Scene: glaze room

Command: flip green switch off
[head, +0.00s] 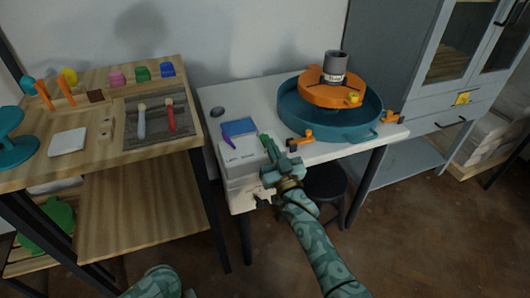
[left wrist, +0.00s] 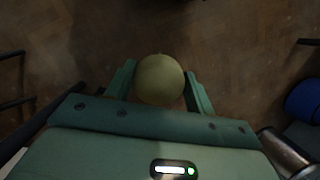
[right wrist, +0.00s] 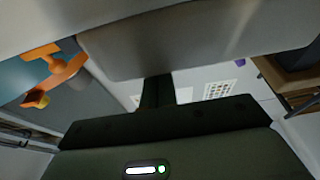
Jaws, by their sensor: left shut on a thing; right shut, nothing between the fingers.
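I cannot pick out a green switch in any view. My right gripper (head: 267,142) is shut and empty, beside the white box (head: 242,160) at the front of the white table. In the right wrist view its closed fingers (right wrist: 157,90) show dark, with a large grey surface close above them. My left gripper (left wrist: 160,85) is shut on a round yellow-green ball (left wrist: 160,78), held above the brown floor. In the head view only part of my left arm shows at the bottom edge.
A teal basin (head: 310,127) with an orange wheel head (head: 315,94) and a grey cup (head: 335,65) stands on the white table (head: 215,97). A wooden bench (head: 85,165) with tools is at left. A grey-blue cabinet (head: 400,75) is at right, a dark stool (head: 325,183) below.

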